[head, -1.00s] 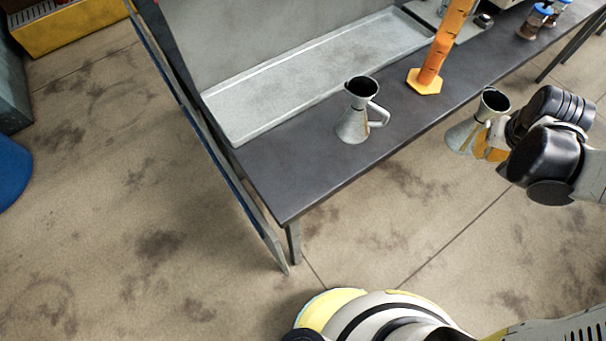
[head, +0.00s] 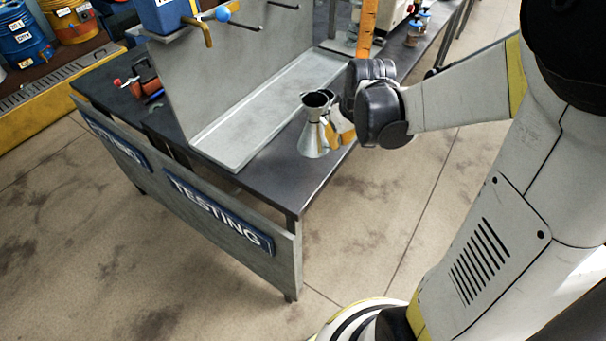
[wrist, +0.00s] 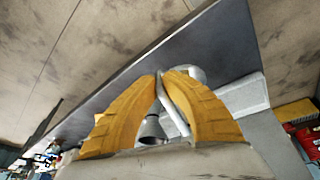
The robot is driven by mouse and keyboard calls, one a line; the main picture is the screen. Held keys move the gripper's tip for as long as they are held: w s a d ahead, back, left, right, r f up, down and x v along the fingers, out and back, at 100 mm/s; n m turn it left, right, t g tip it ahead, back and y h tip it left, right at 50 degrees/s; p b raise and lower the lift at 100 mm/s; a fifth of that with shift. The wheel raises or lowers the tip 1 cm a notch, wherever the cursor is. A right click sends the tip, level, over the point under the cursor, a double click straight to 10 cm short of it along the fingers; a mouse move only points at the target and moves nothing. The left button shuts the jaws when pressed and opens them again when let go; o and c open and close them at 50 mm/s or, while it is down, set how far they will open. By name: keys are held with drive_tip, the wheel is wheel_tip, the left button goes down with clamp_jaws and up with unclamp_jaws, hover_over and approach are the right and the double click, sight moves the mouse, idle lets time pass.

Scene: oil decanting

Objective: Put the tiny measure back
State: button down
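A grey metal measure with a dark open mouth and flared base (head: 313,140) shows at the bench's front edge in the head view, just left of my gripper (head: 336,130). A second measure's outline seems to overlap it there, and I cannot separate the two clearly. In the wrist view, my gripper's yellow fingers (wrist: 162,78) are closed together on a thin grey handle (wrist: 172,108). A measure's dark mouth (wrist: 152,128) shows low between the fingers. Grey metal behind the right finger is partly hidden. Whether the held measure touches the bench is unclear.
The dark bench (head: 285,180) holds a long shallow grey tray (head: 235,142) behind the measures. An orange column (head: 366,30) stands farther right along it. A "TESTING" panel (head: 215,215) closes the near end.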

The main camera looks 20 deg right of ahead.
drive_tip(key=shift+s+a+f+b, duration=0.1)
drive_tip(key=shift+a+f+b, duration=0.45)
drive_tip(key=shift+a+f, duration=0.65)
drive_tip(key=shift+s+a+f+b, duration=0.15)
drive_tip(key=shift+a+f+b, duration=0.4)
drive_tip(key=shift+a+f, duration=0.7)
drive_tip(key=shift+s+a+f+b, duration=0.1)
drive_tip(key=shift+a+f+b, duration=0.6)
drive_tip(key=shift+f, duration=0.8)
drive_tip(key=shift+a+f, duration=0.1)
drive_tip(key=shift+a, duration=0.05)
drive_tip(key=shift+f, duration=0.15)
drive_tip(key=c, duration=1.6)
unclamp_jaws()
